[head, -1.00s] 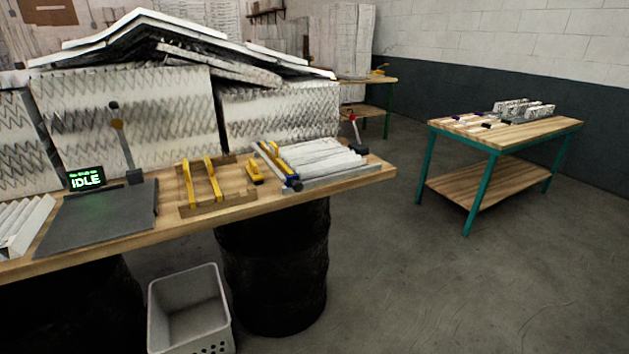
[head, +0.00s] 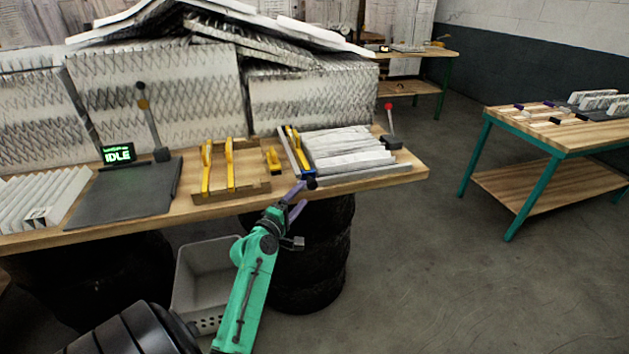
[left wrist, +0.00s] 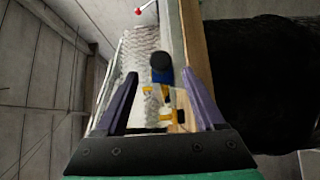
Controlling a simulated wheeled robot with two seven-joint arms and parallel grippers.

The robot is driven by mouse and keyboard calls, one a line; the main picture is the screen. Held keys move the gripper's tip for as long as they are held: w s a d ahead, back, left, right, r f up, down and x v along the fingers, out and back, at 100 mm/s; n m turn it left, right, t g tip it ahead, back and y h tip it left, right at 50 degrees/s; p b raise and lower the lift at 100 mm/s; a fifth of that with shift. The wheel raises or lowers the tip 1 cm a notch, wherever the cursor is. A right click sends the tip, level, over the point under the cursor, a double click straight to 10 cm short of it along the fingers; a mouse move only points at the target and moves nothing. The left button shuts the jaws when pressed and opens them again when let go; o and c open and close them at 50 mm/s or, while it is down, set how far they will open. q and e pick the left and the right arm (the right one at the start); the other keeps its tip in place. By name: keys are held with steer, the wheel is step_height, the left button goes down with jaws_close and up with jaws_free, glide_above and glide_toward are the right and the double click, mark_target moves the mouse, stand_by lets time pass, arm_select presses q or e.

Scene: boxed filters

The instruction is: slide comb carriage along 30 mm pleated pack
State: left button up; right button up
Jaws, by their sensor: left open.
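The white pleated pack (head: 350,150) lies on the right part of the wooden bench (head: 408,174). The comb carriage (head: 292,150), a narrow bar with blue and yellow parts, stands along the pack's left end. Its black knob (head: 312,183) points out over the bench's front edge. My left gripper (head: 299,198) is open, its purple fingers close to the knob. In the left wrist view, the knob (left wrist: 161,65) appears between and beyond the fingertips of the left gripper (left wrist: 163,85). I cannot tell whether they touch it. My right gripper is not in view.
A yellow-barred wooden jig (head: 232,182), a small yellow block (head: 273,160) and a dark plate (head: 125,201) lie to the left. A red-knobbed lever (head: 390,120) stands right of the pack. A grey bin (head: 205,275) and a dark drum (head: 325,255) are below the bench.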

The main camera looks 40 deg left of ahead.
mark_target(310, 187)
arm_select(q)
steer(key=w, duration=0.4)
steer(key=w+a, duration=0.1)
steer(key=w, duration=0.2)
steer(key=shift+a, duration=0.1)
steer(key=shift+s, duration=0.1)
jaws_close()
steer(key=shift+f, duration=0.15)
stand_by(0.8)
